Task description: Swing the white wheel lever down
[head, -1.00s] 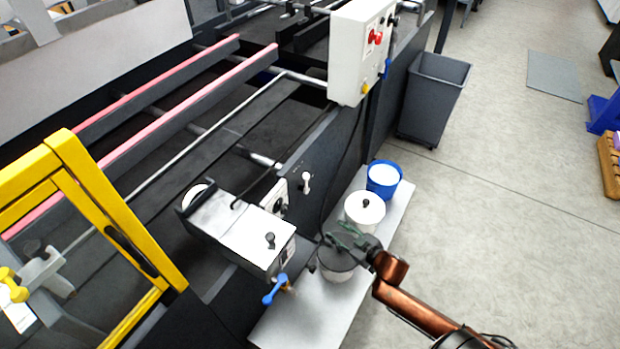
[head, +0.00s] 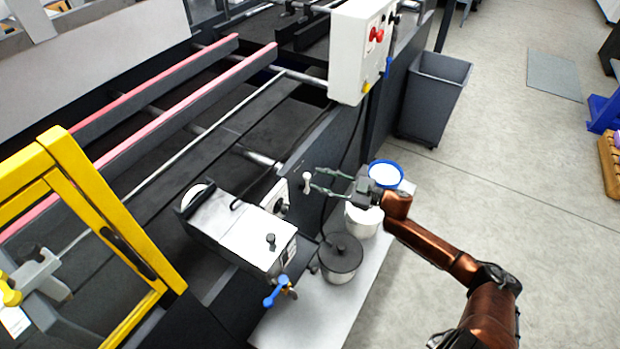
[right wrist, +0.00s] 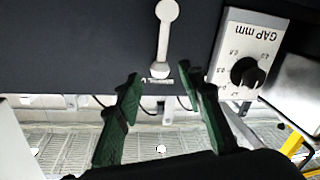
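The white wheel lever (head: 306,181) is a small white handle on the dark side panel of the machine, near the middle of the head view. In the right wrist view the lever (right wrist: 164,40) shows as a white bar with a round end, ahead of the fingers. My right gripper (head: 313,181) is open with its green fingers pointing at the lever. In the right wrist view the open fingers (right wrist: 157,78) are spread to either side of the lever's line, and nothing is between them. My left gripper is not in view.
A GAP mm dial plate (right wrist: 245,60) sits beside the lever. A white-topped glue unit (head: 240,230) with a blue valve handle (head: 276,292) is nearby. A grey lidded pot (head: 341,258), a white pot (head: 363,220) and a blue-rimmed bucket (head: 386,173) stand on the ledge (head: 300,318).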

